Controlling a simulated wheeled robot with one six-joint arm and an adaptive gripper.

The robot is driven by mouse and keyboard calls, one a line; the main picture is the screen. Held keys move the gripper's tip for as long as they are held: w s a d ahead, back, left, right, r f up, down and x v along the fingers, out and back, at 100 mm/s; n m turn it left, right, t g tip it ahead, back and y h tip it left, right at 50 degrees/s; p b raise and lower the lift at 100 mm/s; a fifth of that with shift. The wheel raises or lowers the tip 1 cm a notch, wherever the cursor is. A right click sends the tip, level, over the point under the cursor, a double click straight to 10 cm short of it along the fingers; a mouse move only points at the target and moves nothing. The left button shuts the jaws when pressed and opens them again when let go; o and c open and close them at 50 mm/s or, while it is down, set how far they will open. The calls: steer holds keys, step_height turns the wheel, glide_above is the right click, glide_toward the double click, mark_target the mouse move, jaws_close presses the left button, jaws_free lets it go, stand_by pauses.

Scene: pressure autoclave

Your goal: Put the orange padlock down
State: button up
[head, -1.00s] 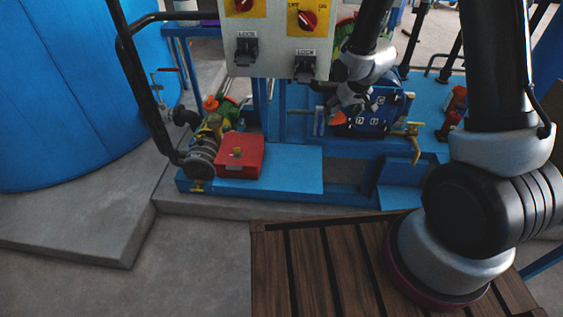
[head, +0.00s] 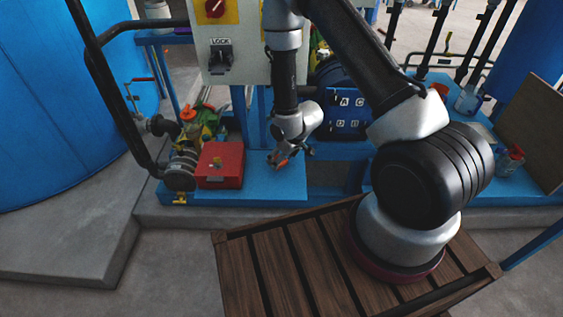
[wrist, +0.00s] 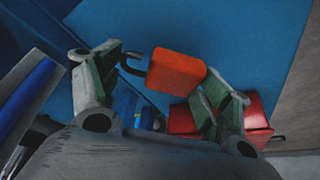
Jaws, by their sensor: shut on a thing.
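The orange padlock (wrist: 176,72) is between the fingers of my gripper (wrist: 168,82) in the wrist view. Its dark shackle points toward the left finger. My gripper is shut on it. In the head view my gripper (head: 280,160) points down over the bare blue platform (head: 262,185), to the right of the red box (head: 220,165). A small orange part of the padlock (head: 282,163) shows at the fingertips. I cannot tell whether the padlock touches the platform.
The red box also shows in the wrist view (wrist: 258,112), behind the right finger. A blue panel with lettered squares (head: 345,115) is right of my gripper. A grey control box (head: 228,60) hangs above. Valves and pipes (head: 190,150) stand left. A slatted wooden deck (head: 270,265) lies in front.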

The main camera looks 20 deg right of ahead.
steer(key=shift+f, duration=1.25)
steer(key=shift+f, duration=0.1)
steer(key=o, duration=1.2)
